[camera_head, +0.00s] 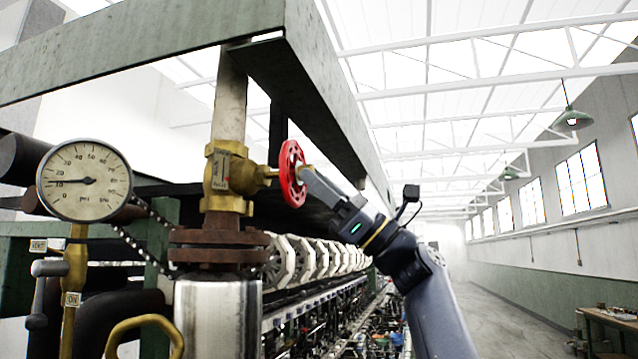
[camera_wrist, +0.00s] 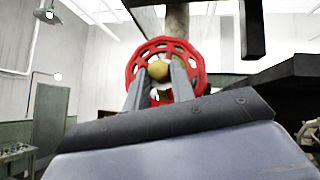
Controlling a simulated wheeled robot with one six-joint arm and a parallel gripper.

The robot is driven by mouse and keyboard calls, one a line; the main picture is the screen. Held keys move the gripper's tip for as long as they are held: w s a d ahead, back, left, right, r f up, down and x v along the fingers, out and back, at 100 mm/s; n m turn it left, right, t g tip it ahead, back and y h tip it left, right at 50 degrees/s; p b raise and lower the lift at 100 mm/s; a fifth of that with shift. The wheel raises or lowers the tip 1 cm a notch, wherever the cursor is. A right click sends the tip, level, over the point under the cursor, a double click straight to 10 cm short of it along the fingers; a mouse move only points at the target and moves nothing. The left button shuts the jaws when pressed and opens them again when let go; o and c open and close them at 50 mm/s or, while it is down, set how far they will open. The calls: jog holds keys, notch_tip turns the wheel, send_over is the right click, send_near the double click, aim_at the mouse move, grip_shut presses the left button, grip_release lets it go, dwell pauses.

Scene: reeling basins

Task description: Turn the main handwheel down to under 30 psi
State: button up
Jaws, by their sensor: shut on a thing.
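The main handwheel (camera_head: 292,174) is a red, pierced wheel on a brass valve (camera_head: 228,178), seen nearly edge-on in the head view. My gripper (camera_head: 305,173) meets it from the right and is shut on it. In the wrist view the red handwheel (camera_wrist: 143,55) faces me, with a brass hub nut (camera_wrist: 159,71) at its centre. The two grey fingers of my gripper (camera_wrist: 158,75) reach to either side of the nut. The round psi gauge (camera_head: 85,197) is at the left; its needle points left, at the low end of the scale, apparently between 10 and 20.
A steel cylinder (camera_head: 218,318) stands below the valve's rusty flange. A yellow handle (camera_head: 144,322) and a grey-handled lever (camera_head: 38,296) are at lower left. A green beam (camera_head: 325,95) runs overhead. White reels (camera_head: 283,262) line the machine behind.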

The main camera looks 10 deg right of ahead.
jog(key=shift+r+n+g, duration=0.1)
jog(key=shift+n+g, duration=0.8)
jog(key=o, duration=1)
jog(key=b+v, duration=0.4)
jog(key=v, duration=0.7)
jog(key=shift+b, duration=0.35)
